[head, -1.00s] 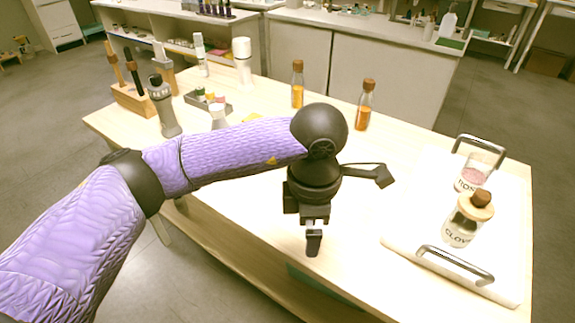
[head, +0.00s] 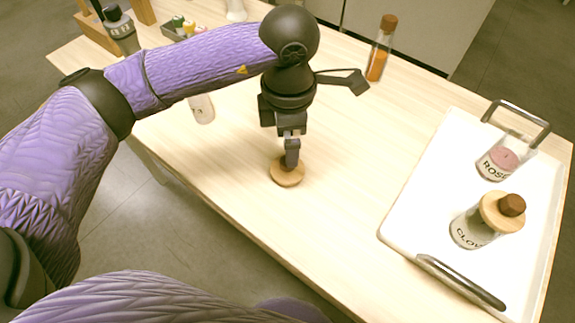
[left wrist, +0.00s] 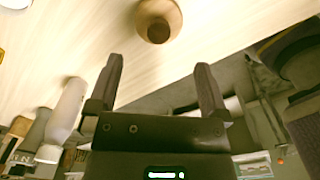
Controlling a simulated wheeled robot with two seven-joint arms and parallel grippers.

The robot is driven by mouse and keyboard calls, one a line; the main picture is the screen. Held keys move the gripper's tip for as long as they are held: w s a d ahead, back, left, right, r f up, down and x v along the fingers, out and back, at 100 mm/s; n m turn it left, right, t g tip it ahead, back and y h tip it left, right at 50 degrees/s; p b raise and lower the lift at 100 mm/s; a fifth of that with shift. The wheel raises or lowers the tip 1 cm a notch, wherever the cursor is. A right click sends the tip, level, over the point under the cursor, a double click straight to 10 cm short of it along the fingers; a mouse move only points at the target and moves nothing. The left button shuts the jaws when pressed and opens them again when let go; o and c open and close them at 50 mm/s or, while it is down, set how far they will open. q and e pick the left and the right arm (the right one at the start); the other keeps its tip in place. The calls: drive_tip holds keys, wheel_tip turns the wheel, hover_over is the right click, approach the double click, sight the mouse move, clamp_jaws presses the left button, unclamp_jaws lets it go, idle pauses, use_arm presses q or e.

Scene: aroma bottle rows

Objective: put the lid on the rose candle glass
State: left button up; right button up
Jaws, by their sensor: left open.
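The rose candle glass (head: 498,160), clear with pink wax and a ROSE label, stands uncovered on the white tray (head: 412,210) at the right. A round wooden lid with a darker knob (head: 287,177) lies on the table, apart from the glass. My left gripper (head: 291,160) is above the lid in the head view and partly covers its knob. In the left wrist view, the lid (left wrist: 158,20) lies beyond the gap between the open, empty fingers (left wrist: 159,66). My right gripper is out of view.
A clove glass (head: 475,228) with a wooden lid stands in front of the rose glass. The tray has metal handles. An amber bottle (head: 380,50) stands at the back. A pale bottle (head: 202,108) is partly hidden by my left arm. The table between lid and tray is clear.

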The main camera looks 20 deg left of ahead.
use_arm(q)
drive_tip(key=shift+f, duration=1.4)
wheel_tip(320, 180, down, 5)
drive_tip(key=b, duration=0.2)
drive_tip(key=shift+a+f+b, duration=0.1)
drive_tip(key=shift+f+b, duration=0.1)
drive_tip(key=shift+b, duration=0.15)
drive_tip(key=shift+r, duration=0.1)
drive_tip(key=c, duration=0.9)
wheel_tip(320, 180, up, 9)
drive_tip(key=p, duration=0.3)
drive_tip(key=shift+r, duration=0.55)
